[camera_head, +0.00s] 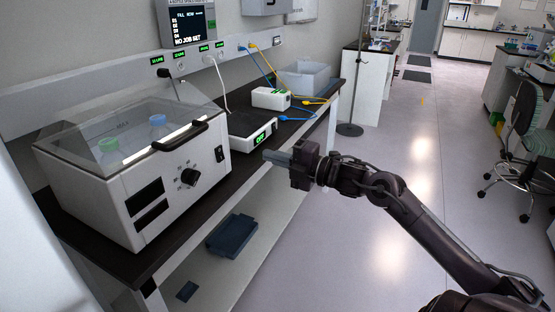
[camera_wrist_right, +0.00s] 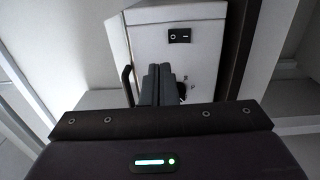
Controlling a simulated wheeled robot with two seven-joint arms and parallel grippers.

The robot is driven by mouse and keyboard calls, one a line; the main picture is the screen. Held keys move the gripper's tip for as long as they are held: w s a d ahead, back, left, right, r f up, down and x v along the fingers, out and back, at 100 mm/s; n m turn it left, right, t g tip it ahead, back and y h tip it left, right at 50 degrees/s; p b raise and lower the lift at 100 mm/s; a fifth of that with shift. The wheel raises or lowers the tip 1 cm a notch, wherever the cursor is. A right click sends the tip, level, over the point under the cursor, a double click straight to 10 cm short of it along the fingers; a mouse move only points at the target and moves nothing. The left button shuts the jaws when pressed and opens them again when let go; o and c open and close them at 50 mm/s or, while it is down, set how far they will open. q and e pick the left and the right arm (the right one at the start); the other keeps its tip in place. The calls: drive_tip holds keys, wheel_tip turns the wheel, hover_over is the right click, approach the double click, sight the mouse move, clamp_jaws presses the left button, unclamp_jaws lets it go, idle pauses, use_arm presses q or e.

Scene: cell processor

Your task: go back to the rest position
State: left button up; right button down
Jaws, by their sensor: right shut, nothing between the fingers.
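My right gripper (camera_head: 278,158) reaches in from the right and points left, in front of the bench edge. Its fingers are together with nothing between them. In the right wrist view the shut fingers (camera_wrist_right: 157,84) point toward the side of a white machine (camera_wrist_right: 185,42) with a black switch. In the head view that white machine (camera_head: 190,205) has a clear lid, which is down over bottles with blue and green caps. A gap separates the fingertips from the machine. My left gripper is not in the head view.
A small device with a green display (camera_head: 250,132) stands on the dark bench (camera_head: 185,215) beside the machine. A white box (camera_head: 271,98) and a clear bin (camera_head: 306,78) stand farther back. A dark tray (camera_head: 232,236) lies on the lower shelf. The floor (camera_head: 400,140) to the right is open.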

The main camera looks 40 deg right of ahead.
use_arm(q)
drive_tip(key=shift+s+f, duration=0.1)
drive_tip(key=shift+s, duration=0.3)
use_arm(e)
drive_tip(key=shift+s+d, duration=0.15)
drive_tip(key=shift+s, duration=0.3)
